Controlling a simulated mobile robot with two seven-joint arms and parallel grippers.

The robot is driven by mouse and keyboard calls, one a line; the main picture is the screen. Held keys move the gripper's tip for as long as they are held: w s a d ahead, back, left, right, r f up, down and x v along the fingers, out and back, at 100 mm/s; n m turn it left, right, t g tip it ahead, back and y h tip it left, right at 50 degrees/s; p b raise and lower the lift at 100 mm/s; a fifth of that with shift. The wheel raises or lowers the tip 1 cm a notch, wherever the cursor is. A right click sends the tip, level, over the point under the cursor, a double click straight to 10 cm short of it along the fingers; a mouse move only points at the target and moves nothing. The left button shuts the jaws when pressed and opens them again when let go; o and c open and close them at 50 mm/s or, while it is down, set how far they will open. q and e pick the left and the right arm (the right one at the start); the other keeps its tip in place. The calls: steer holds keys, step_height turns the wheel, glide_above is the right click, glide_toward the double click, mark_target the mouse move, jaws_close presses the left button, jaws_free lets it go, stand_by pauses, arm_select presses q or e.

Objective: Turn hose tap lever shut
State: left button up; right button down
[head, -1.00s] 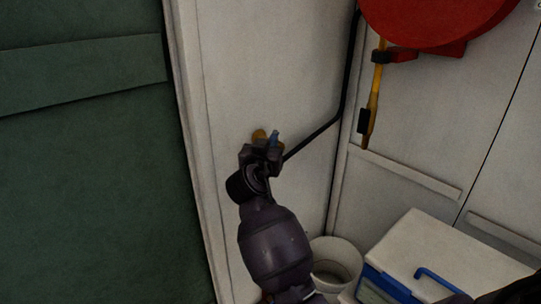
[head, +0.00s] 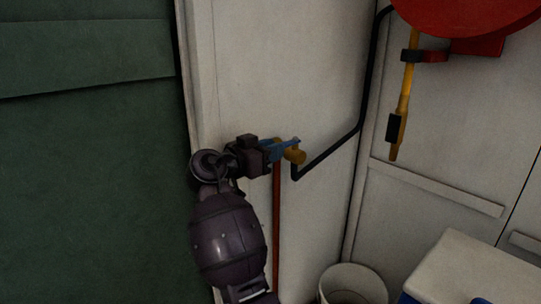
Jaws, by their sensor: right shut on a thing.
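The hose tap is a brass body (head: 297,156) on the pale wall, in the middle of the head view. Its blue lever (head: 284,146) lies nearly level across the tap and reaches left into my right gripper (head: 267,153). My right gripper is dark, sits just left of the tap and is shut on the lever. The jaws hide the lever's left end. My left gripper is not in view.
A black hose (head: 335,148) runs from the tap up the corner. A copper pipe (head: 276,225) drops below it. A red reel (head: 465,14) and yellow nozzle (head: 406,90) hang at right. A bucket (head: 350,284) and white-lidded box (head: 470,262) stand lower right.

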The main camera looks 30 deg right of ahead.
steer(key=shift+r+g, duration=0.15)
steer(key=shift+g, duration=0.15)
steer(key=c, duration=1)
jaws_free()
steer(key=shift+w, duration=0.1)
steer(key=shift+a, duration=0.25)
steer(key=s+a+b, duration=0.1)
steer(key=a, duration=0.9)
steer(key=shift+s, duration=0.2)
